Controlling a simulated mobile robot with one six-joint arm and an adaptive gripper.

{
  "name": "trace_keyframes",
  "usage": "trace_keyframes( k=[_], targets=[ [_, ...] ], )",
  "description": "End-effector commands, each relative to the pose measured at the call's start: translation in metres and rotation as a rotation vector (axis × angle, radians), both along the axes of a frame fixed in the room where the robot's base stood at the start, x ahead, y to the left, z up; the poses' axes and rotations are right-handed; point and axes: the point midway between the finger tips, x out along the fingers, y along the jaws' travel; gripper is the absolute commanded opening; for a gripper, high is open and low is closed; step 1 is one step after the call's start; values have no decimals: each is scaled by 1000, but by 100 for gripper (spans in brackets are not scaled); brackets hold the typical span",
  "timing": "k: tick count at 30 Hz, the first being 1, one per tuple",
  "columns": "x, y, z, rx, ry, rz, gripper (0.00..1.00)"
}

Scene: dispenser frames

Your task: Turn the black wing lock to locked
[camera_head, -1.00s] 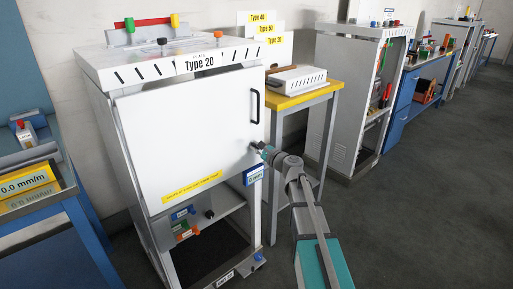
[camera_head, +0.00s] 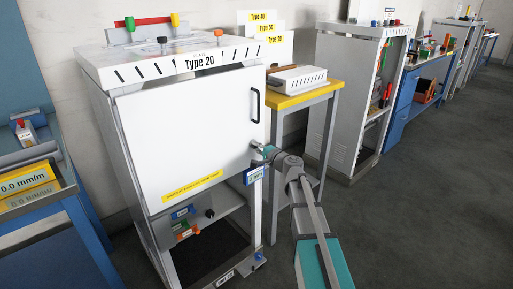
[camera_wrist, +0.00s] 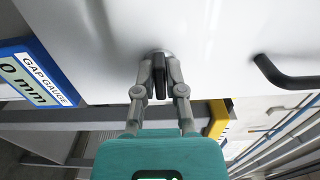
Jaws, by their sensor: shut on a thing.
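The black wing lock (camera_wrist: 159,72) sits on a round metal base on the white door (camera_head: 185,130) of the cabinet marked Type 20. In the wrist view its wing runs along the line of the fingers, between the two fingertips. My gripper (camera_wrist: 160,80) is shut on the wing lock, one finger on each side. In the head view my gripper (camera_head: 263,153) is at the right edge of the door, below the black handle, and hides most of the lock. The door looks closed.
The black door handle (camera_head: 255,106) also shows at the right in the wrist view (camera_wrist: 287,75). A blue gap gauge label (camera_wrist: 35,75) is at the left there. A yellow-topped table (camera_head: 305,94) stands right of the cabinet. The floor at the right is clear.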

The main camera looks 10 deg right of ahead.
Motion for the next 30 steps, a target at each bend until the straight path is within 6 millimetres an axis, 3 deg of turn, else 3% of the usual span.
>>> trace_keyframes(
  k=[17,18,22,30],
  targets=[
    [-1,1,-1,-40,-22,3,0],
    [-1,1,-1,-39,-21,3,22],
    [0,1,0,-38,-21,2,46],
    [0,0,0,-36,-21,1,49]
  ],
)
